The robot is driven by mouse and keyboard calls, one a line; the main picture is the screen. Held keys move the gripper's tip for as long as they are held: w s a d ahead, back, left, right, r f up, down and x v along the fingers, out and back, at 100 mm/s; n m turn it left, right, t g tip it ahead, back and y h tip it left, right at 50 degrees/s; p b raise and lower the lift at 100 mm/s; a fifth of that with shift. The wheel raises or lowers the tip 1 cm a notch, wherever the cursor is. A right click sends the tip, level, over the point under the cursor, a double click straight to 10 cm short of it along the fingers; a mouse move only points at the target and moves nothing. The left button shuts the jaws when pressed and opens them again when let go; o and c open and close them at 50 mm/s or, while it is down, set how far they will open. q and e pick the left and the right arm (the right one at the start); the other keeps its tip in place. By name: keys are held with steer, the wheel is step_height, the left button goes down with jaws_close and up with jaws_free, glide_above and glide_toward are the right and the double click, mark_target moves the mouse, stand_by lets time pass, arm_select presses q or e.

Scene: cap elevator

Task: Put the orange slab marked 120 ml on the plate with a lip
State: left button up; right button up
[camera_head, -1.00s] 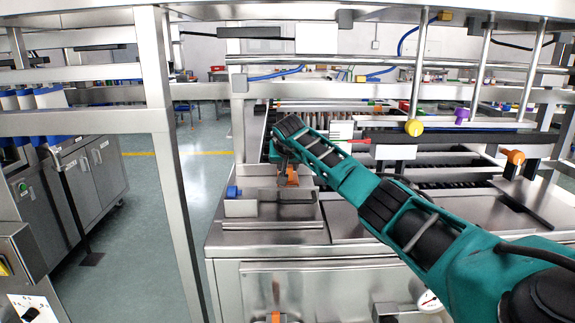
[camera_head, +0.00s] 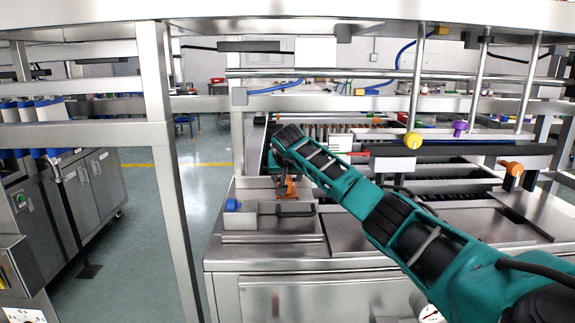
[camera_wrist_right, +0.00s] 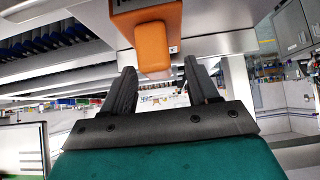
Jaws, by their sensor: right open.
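The orange slab (camera_head: 290,187) shows small at the back edge of the steel tray area, beside the end of my right arm. In the right wrist view an orange block (camera_wrist_right: 152,47) lies ahead of my right gripper (camera_wrist_right: 161,68), centred between its two spread fingers. The gripper is open, and I see no clear contact. The 120 ml mark cannot be read. In the head view the right fingers (camera_head: 281,184) are small and partly hidden by the wrist. A lipped steel tray (camera_head: 270,236) is in front; I cannot tell whether it is the plate. My left gripper is out of view.
A blue piece (camera_head: 232,205) sits at the tray's left end. A steel upright (camera_head: 172,190) stands to the left, and a steel beam (camera_head: 300,103) runs across behind. Yellow (camera_head: 412,140), purple (camera_head: 459,127) and orange (camera_head: 511,168) knobs are to the right. Bare steel counter lies right of the tray.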

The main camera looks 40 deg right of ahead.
steer(key=v, duration=1.1)
steer(key=shift+s+f, duration=0.1)
